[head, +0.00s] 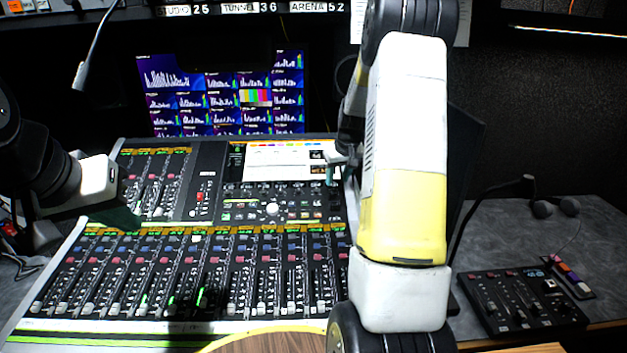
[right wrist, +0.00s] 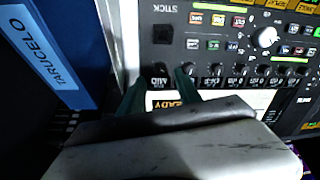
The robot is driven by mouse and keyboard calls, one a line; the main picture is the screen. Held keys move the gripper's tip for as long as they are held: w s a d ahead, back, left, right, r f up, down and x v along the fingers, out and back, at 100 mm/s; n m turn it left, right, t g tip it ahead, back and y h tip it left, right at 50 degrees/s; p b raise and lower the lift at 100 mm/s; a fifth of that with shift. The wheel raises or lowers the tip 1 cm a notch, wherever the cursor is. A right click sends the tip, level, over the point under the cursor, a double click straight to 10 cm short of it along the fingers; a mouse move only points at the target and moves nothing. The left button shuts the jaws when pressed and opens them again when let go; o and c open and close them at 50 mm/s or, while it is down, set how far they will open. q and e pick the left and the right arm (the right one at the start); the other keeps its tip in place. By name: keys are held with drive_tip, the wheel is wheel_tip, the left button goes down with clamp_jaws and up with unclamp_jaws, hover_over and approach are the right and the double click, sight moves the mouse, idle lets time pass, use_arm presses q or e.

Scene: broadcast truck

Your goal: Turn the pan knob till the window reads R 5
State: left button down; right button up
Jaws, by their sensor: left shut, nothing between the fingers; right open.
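The mixing desk (head: 210,215) has a row of small dark knobs below its bright screen, also in the right wrist view (right wrist: 238,72). A larger white knob (head: 272,208) sits lower on the panel, also in the right wrist view (right wrist: 265,37). I cannot tell which knob is the pan knob. An amber window reading "READY" (right wrist: 168,104) shows between my fingers; I see no R 5. My right gripper (head: 335,170) is open over the right end of the knob row; its fingers (right wrist: 160,88) show no clear grip. My left gripper (head: 125,216) is shut and empty over the desk's left part.
Faders fill the front of the desk. A monitor wall (head: 225,98) stands behind. A small control box (head: 515,300) and headphones (head: 555,207) lie on the right counter. A blue binder (right wrist: 48,60) stands beside the desk in the right wrist view. A microphone (head: 80,75) hangs upper left.

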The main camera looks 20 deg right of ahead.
sight(334, 189)
drive_tip(key=x, duration=0.5)
clamp_jaws()
